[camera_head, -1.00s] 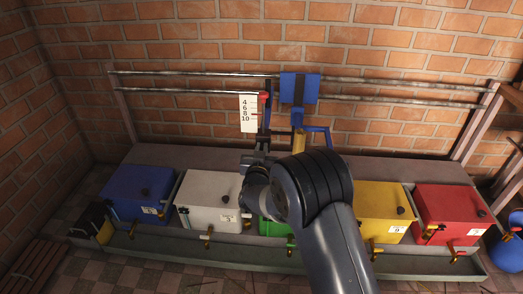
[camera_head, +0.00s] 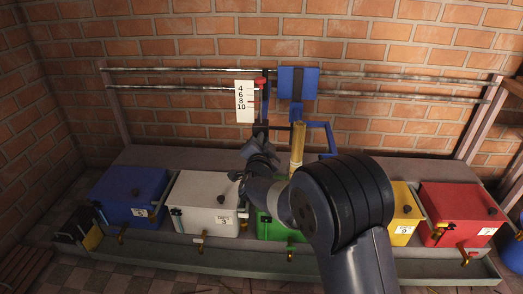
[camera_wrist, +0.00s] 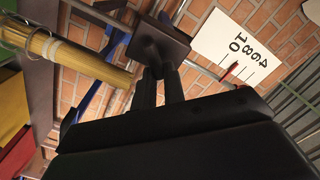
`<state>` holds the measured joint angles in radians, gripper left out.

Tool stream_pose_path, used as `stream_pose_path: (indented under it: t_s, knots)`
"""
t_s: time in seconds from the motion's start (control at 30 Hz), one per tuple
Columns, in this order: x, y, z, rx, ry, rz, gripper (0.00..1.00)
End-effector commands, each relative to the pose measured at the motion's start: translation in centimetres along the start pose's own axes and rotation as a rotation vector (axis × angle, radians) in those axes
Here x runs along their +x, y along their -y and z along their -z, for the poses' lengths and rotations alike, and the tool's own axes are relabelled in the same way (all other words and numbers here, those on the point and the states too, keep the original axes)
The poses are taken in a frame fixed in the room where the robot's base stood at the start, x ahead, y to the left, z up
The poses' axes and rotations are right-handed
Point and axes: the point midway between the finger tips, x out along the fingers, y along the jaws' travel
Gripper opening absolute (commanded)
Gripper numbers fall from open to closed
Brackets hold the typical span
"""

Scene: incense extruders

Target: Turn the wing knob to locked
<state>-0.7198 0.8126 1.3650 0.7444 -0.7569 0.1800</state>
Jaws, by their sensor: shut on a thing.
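A dark square-faced piece (camera_wrist: 160,42), seemingly the wing knob, is at the tips of my gripper (camera_wrist: 159,75) in the wrist view. The two fingers are close together and shut on it; the contact itself is partly hidden. In the head view my gripper (camera_head: 259,148) is at the foot of the blue upright with a red top (camera_head: 262,84), left of the blue bracket (camera_head: 298,84). The knob's turn angle and any lock mark cannot be read. The white scale card (camera_head: 244,102), marked 4 to 10, hangs just left; it also shows in the wrist view (camera_wrist: 235,45).
Two metal rails (camera_head: 180,90) run along the brick wall. A yellow stick bundle (camera_head: 298,143) stands right of my gripper, close by in the wrist view (camera_wrist: 75,57). Blue (camera_head: 128,188), white (camera_head: 207,196), green, yellow and red (camera_head: 460,207) boxes with taps line the bench below.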

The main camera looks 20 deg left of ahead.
Motion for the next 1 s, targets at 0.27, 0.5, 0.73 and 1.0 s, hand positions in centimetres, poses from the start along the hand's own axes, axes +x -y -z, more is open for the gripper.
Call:
stream_pose_path:
  t_s: [0.27, 0.5, 0.73, 1.0]
  knots:
    - [0.00, -0.82, -0.34, 0.262, -0.001, 0.001, 0.00]
    - [0.00, -1.04, -0.33, 0.481, -0.001, -0.001, 0.00]
    - [0.00, -1.20, -0.40, 0.650, 0.000, -0.001, 0.00]
    - [0.00, -1.35, -0.54, 0.771, 0.000, -0.001, 0.00]
